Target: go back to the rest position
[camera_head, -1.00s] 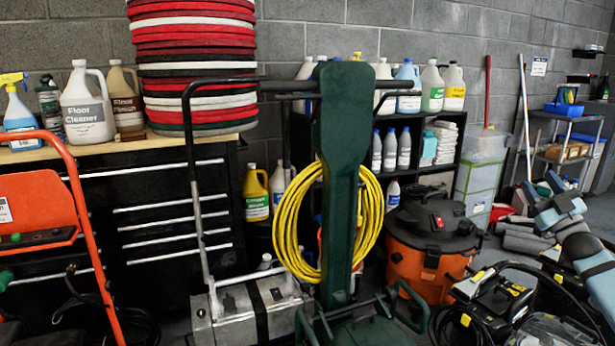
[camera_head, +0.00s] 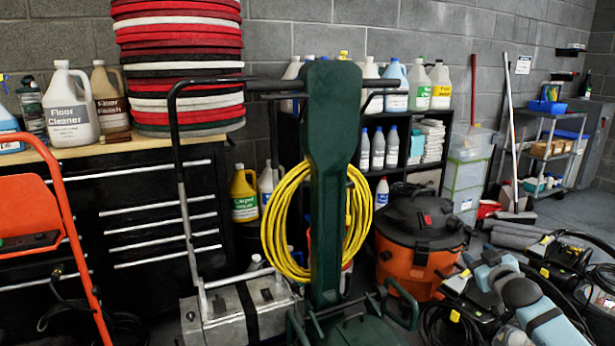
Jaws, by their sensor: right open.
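The end of my right arm, blue-grey and black, is at the lower right, with my right gripper (camera_head: 478,262) at its upper left end. The gripper is small in the picture; it looks open, with nothing seen between its fingers. It appears in front of the machines and cords on the floor, right of the orange and black vacuum (camera_head: 420,240). A tall stack of round buffer pads (camera_head: 188,70), red, white and black, sits on the wooden top of a black drawer cabinet (camera_head: 150,195) at the left. My left gripper is out of view.
A dark green floor machine (camera_head: 330,180) with a coiled yellow cord (camera_head: 285,225) stands in the centre foreground. An orange-framed machine (camera_head: 35,210) is at the left. Bottles fill a black shelf (camera_head: 400,150). A grey cart (camera_head: 560,150) stands at the right, with bare floor near it.

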